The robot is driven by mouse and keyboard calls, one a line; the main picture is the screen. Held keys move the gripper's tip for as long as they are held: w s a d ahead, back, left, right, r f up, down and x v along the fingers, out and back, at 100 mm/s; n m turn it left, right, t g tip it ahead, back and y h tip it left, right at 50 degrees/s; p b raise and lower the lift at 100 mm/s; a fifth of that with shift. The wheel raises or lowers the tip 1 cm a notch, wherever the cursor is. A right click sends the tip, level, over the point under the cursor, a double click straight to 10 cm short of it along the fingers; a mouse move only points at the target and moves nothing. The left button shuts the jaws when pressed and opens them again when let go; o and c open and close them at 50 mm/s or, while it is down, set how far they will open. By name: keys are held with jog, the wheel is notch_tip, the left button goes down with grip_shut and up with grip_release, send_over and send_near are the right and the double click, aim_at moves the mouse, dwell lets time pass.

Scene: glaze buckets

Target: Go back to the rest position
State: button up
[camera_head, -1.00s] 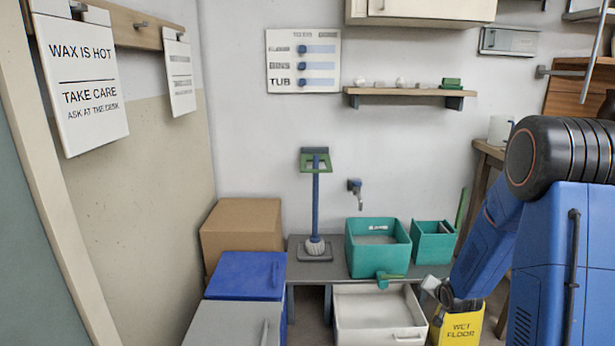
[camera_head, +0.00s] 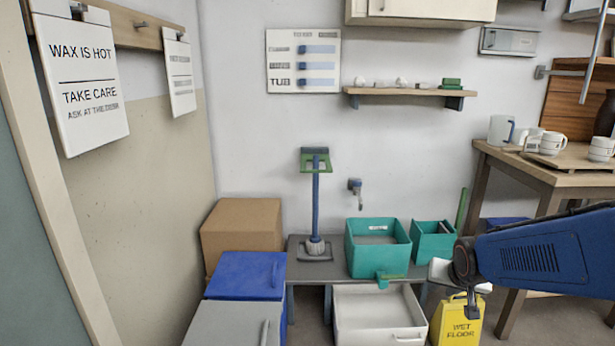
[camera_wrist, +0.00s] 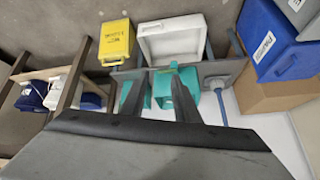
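My gripper shows in the wrist view (camera_wrist: 158,84) as two grey fingers standing apart, with nothing held between them. In the head view my blue arm reaches in from the right. Its wrist end is in front of the smaller teal bin (camera_head: 432,242) and above the yellow wet-floor sign (camera_head: 456,322). The fingers are hard to make out there. The wrist view shows these things upside down.
A white tub (camera_head: 378,330) stands in front of the bench. Blue (camera_head: 247,277) and brown (camera_head: 240,230) boxes stand at left. A blue-handled brush (camera_head: 315,205) stands upright on the bench. A wooden table (camera_head: 545,180) with white cups is behind my arm at right.

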jog(key=s+a+r+n+g, duration=0.1)
jog(key=s+a+r+n, duration=0.1)
jog(key=s, duration=1)
jog(key=s+a+r+n+g+y, duration=0.1)
jog(key=s+a+r, duration=0.2)
jog(key=s, duration=0.9)
jog(key=shift+a+r+n, duration=0.4)
jog(key=shift+r, duration=0.05)
jog(key=shift+w, duration=0.15)
